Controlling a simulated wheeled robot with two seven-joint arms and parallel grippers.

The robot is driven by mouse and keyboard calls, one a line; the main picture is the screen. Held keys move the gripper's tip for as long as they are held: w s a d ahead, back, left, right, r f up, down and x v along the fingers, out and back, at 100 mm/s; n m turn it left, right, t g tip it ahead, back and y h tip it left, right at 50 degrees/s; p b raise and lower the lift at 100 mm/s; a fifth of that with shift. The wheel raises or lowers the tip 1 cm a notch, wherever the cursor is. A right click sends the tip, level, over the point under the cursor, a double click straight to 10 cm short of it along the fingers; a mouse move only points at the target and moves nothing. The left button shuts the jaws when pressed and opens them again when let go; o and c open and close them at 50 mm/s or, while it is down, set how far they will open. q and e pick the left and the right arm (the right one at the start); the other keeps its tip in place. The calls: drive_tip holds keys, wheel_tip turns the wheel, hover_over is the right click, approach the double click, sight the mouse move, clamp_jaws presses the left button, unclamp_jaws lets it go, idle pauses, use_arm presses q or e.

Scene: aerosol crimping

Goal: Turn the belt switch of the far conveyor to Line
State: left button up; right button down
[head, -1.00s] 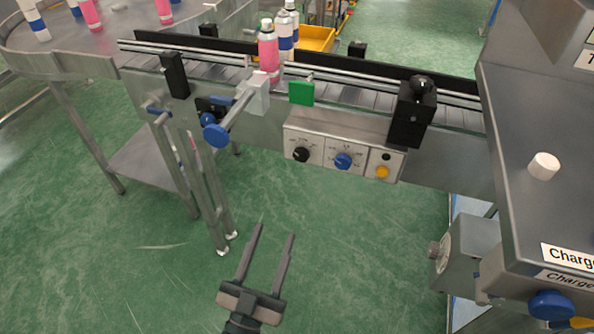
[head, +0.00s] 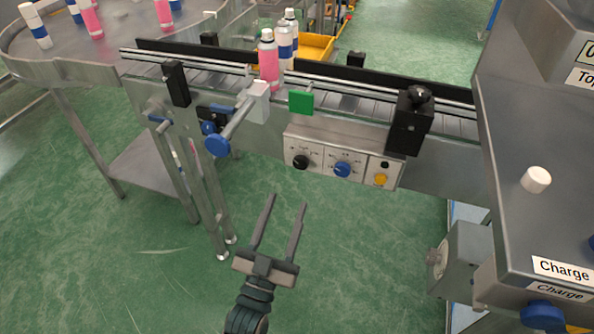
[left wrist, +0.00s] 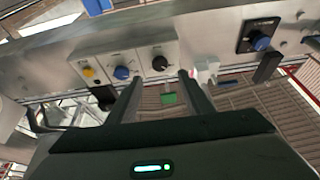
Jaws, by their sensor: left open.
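The conveyor (head: 350,92) carries a grey control panel (head: 325,157) on its near side. The panel has a black knob (head: 300,162), a blue knob (head: 342,169) and a yellow button (head: 381,180). A separate black plate with a blue knob (head: 208,127) sits further left. The labels are too small to read, so I cannot tell which is the belt switch. In the left wrist view the black knob (left wrist: 159,63) and blue knob (left wrist: 122,72) lie beyond the fingers. My left gripper (head: 288,200) is open and empty, below and apart from the panel. My right gripper is out of view.
A clamp rod with a blue end knob (head: 217,146) sticks out left of the panel. A green block (head: 301,102) is above it. Bottles, including a pink one (head: 269,62), stand on the belt. A machine housing (head: 535,130) fills the right. Floor below the panel is clear.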

sight(300, 166)
use_arm(q)
drive_tip(key=p+x, duration=0.1)
drive_tip(key=x, duration=0.8)
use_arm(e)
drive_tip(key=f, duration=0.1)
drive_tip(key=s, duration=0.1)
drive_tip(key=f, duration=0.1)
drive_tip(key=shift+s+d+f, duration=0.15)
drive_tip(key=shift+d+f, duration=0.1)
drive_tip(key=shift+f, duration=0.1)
use_arm(q)
drive_tip(key=c, duration=1.1)
